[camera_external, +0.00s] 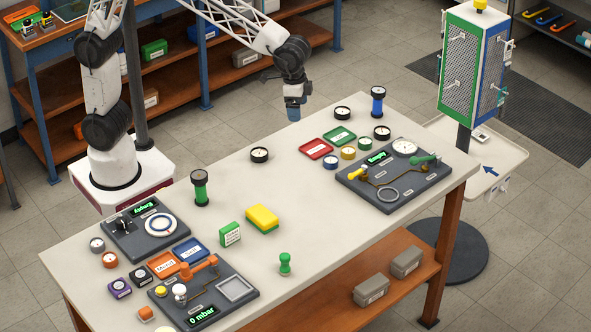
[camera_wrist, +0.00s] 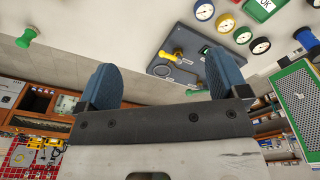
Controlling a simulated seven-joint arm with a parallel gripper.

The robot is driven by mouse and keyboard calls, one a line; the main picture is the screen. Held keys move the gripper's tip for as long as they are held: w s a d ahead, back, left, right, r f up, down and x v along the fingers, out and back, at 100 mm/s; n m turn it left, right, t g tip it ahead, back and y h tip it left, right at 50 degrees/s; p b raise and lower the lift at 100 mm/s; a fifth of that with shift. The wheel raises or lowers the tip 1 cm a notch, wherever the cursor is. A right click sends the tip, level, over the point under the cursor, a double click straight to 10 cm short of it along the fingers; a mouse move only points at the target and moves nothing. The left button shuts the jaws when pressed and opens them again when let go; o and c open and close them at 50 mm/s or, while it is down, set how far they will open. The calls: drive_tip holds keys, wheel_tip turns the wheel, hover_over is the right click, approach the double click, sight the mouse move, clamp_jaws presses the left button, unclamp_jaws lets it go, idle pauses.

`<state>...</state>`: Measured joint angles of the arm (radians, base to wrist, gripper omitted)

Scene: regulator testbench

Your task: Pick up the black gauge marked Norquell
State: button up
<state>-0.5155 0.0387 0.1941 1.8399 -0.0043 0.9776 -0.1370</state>
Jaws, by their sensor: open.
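Three black-rimmed round gauges stand on the table in the external view. One is alone near the middle (camera_external: 259,155), one is at the back edge (camera_external: 342,113), and one is at the right end of a row of coloured gauges (camera_external: 382,132). Their lettering is too small to read, so I cannot tell which is marked Norquell. My gripper (camera_external: 293,114) hangs beyond the table's far edge, between the lone gauge and the back one, touching neither. In the wrist view my gripper (camera_wrist: 162,78) has its blue fingers wide apart with nothing between them. A dark-rimmed gauge (camera_wrist: 260,46) shows at the upper right there.
A test panel (camera_external: 395,175) and red (camera_external: 315,148) and green (camera_external: 339,137) trays lie at the right. A blue cylinder (camera_external: 377,101) stands near the back gauge. A green cylinder (camera_external: 200,187) and yellow block (camera_external: 262,219) stand left. The table middle is largely clear.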

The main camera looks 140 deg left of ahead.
drive_tip(key=w+a+f+n, duration=0.15)
drive_tip(key=a+f, duration=0.25)
drive_tip(key=a, duration=0.6)
drive_tip(key=w+a+f+n, duration=0.15)
drive_tip(key=a+f, duration=0.25)
drive_tip(key=a, duration=0.6)
drive_tip(key=n, duration=0.2)
hover_over(381, 130)
drive_tip(key=shift+g, duration=0.4)
wheel_tip(381, 130, down, 10)
drive_tip(key=shift+d, duration=0.1)
drive_tip(key=shift+f, duration=1.3)
drive_tip(key=shift+w+f, duration=0.1)
drive_tip(key=shift+f, duration=2.5)
